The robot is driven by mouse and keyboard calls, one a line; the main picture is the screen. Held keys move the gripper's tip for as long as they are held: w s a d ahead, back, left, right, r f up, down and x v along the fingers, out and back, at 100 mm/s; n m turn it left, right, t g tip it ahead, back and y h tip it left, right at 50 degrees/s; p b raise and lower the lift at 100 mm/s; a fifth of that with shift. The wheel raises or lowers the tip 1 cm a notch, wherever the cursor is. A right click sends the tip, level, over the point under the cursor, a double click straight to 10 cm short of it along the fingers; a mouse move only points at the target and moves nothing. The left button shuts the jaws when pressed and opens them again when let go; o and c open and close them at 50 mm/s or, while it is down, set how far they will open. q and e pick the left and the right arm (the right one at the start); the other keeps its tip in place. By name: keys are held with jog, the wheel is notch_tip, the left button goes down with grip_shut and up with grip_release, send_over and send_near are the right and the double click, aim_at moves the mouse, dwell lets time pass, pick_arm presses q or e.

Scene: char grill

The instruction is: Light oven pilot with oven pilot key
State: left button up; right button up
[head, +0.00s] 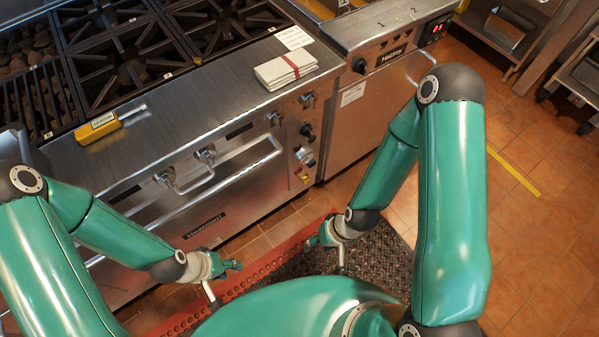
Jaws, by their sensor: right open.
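A yellow block with a dark label and a thin metal rod (97,128) lies on the steel front ledge of the range, at the left; it looks like the oven pilot key. The oven front (200,185) has a long bar handle. A small panel with a yellow mark (303,175), at the right end of the oven front, may be the oven pilot; I cannot tell whether it is lit. My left gripper (222,281) is open and empty, low in front of the oven. My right gripper (328,251) is open and empty above the dark mat. Both are well away from the yellow block.
A folded cloth with a red stripe (285,70) and a white card (293,37) lie on the steel top. Burner grates (130,70) fill the back left. A Hatcher-like labelled unit with a red display (437,27) stands right. Open tiled floor (540,210) lies right.

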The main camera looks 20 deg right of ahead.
grip_shut()
dwell(1.2)
